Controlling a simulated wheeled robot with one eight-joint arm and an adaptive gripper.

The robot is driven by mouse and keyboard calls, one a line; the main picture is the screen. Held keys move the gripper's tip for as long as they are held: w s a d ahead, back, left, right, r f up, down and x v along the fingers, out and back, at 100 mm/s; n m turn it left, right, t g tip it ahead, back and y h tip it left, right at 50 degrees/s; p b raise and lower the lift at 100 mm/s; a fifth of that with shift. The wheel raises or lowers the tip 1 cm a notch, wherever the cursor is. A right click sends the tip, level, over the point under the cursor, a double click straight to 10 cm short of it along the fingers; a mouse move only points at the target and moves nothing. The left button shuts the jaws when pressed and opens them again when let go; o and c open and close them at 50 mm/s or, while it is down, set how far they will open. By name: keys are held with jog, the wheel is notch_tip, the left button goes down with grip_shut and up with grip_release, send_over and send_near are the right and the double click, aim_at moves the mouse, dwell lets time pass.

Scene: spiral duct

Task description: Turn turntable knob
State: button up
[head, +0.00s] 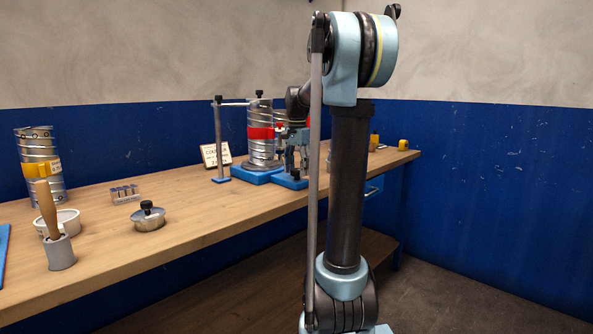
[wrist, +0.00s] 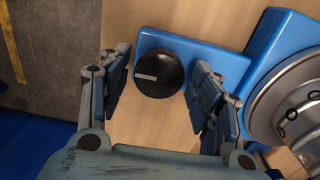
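The turntable knob (wrist: 165,67) is a round black dial with a pale line pointing left in the wrist view. It sits on a blue plate (wrist: 224,65) joined to the blue turntable base (head: 249,176). The metal turntable disc (wrist: 268,106) is at right, partly cut off. A spiral metal duct (head: 260,149) with a red band stands upright on the turntable in the head view. My gripper (wrist: 162,72) is open, with one finger on each side of the knob. Gaps show between fingers and knob. In the head view my gripper (head: 290,150) hides the knob.
A post with a horizontal arm (head: 218,140) and a small sign (head: 216,154) stand left of the duct. A lidded tin (head: 148,217), a metal block (head: 125,194), a white bowl (head: 68,220), a grey cup (head: 60,253) and another duct (head: 38,150) are farther left. The bench front is clear.

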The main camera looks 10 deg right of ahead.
jog(key=c, duration=0.6)
jog(key=shift+n, duration=0.4)
jog(key=n, duration=0.2)
jog(key=shift+n, duration=0.4)
jog(key=n, duration=0.4)
jog(key=shift+n, duration=0.3)
jog(key=n, duration=1)
jog(key=shift+n, duration=0.4)
